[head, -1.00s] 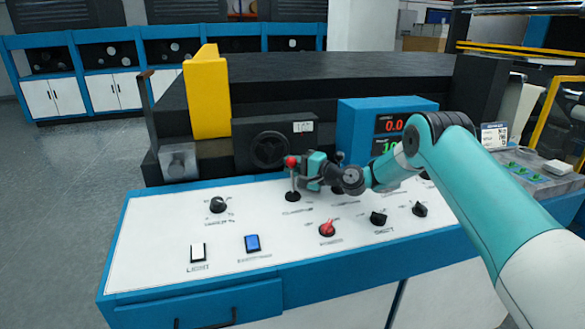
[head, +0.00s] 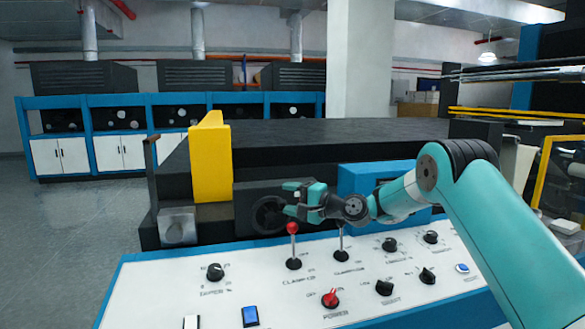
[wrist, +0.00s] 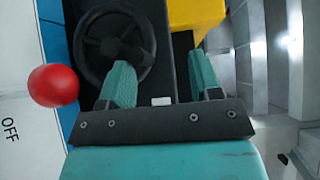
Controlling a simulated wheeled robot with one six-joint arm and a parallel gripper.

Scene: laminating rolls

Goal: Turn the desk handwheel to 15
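The black handwheel (head: 268,213) is on the dark upright face behind the white control desk. In the wrist view the handwheel (wrist: 112,46) shows at upper left, its lower right part behind one finger. My gripper (head: 291,198) is at the right side of the handwheel in the head view. In the wrist view my gripper (wrist: 160,82) has its fingers wide apart with nothing between them. One finger overlaps the wheel in the picture; I cannot tell whether it touches. The number plate above right of the wheel is hidden behind my gripper in the head view.
A red-knobbed lever (head: 292,229) stands just below my gripper; its knob (wrist: 53,85) looks close in the wrist view. A black-knobbed lever (head: 341,227) stands beside it. A yellow upright block (head: 211,160) is left of the wheel. The blue display box (head: 365,178) is partly behind my arm.

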